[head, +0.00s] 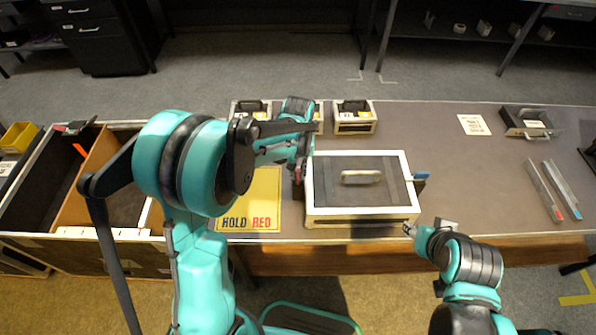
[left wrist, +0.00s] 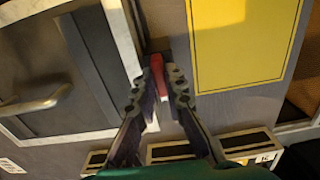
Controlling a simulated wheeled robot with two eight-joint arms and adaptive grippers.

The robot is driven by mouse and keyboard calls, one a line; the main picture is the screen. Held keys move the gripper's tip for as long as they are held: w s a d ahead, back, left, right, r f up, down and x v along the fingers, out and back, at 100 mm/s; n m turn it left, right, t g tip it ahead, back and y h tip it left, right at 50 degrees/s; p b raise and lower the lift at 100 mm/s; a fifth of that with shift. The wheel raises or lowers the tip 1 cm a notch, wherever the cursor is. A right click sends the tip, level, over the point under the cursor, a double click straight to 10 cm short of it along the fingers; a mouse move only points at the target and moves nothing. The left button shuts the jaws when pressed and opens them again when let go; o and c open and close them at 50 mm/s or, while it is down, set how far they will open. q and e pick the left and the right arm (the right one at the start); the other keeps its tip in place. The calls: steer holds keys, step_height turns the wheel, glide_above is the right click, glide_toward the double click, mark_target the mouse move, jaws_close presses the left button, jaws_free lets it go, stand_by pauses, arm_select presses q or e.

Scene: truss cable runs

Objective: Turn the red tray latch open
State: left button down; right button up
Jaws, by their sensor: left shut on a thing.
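The tray (head: 312,212) is a pale-framed box with a dark lid and a metal handle (head: 361,177). The red latch (left wrist: 157,72) is on the tray's left side. My left gripper (head: 299,172) reaches over to that side and hides most of the latch in the head view. In the left wrist view its fingers (left wrist: 156,92) are closed around the red latch, one on each side. A blue latch (head: 421,175) sticks out on the tray's right side. My right gripper (head: 408,230) is by the tray's front right corner, too small to read.
A yellow mat (head: 246,190) marked HOLD RED lies left of the tray. Small bins (head: 354,127) stand behind it. Open compartments (head: 118,205) are at the far left. A dark holder (head: 527,122) and metal strips (head: 552,190) lie at the right.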

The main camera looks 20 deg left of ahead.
mark_target(298, 174)
stand_by(0.4)
arm_select(q)
steer(key=c, duration=1.6)
jaws_free()
step_height(298, 174, up, 12)
steer(key=shift+r, duration=0.1)
steer(key=s+m+t, duration=0.1)
steer(key=s+t, duration=0.1)
steer(key=s, duration=0.3)
steer(key=s+a+m+t, duration=0.1)
steer(key=s+t, duration=0.1)
steer(key=s, duration=0.4)
steer(key=s+a+m+t, duration=0.1)
steer(key=s+t, duration=0.2)
steer(key=s, duration=0.3)
steer(key=shift+a+r, duration=0.2)
steer(key=shift+r, duration=0.05)
